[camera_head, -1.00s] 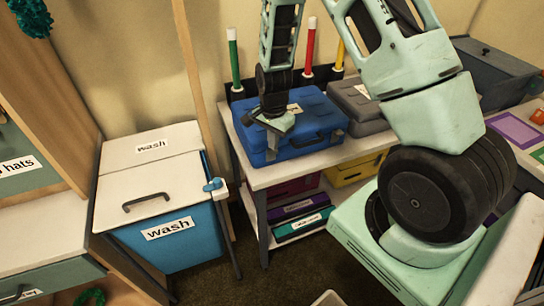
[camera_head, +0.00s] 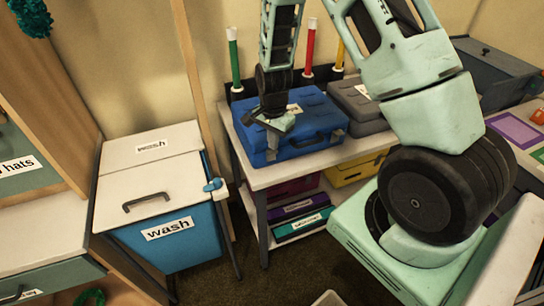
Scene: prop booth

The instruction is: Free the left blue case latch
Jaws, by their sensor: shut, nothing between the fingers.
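The blue case (camera_head: 305,130) lies closed on the white bench top, with a dark handle on its front and a white label on its lid. My gripper (camera_head: 271,150) points down at the front left part of the case, where the left latch sits. It is shut with nothing in it. My gripper hides most of the left latch, so its position cannot be told, nor whether the fingers touch it. The right latch (camera_head: 338,133) shows as a small grey piece on the case's front.
A grey case (camera_head: 358,108) stands close on the right of the blue case. Green (camera_head: 234,60), red (camera_head: 310,48) and yellow (camera_head: 340,58) sticks stand upright behind. A blue wash bin (camera_head: 170,240) stands left of the bench. Labelled boxes (camera_head: 300,226) fill the lower shelf.

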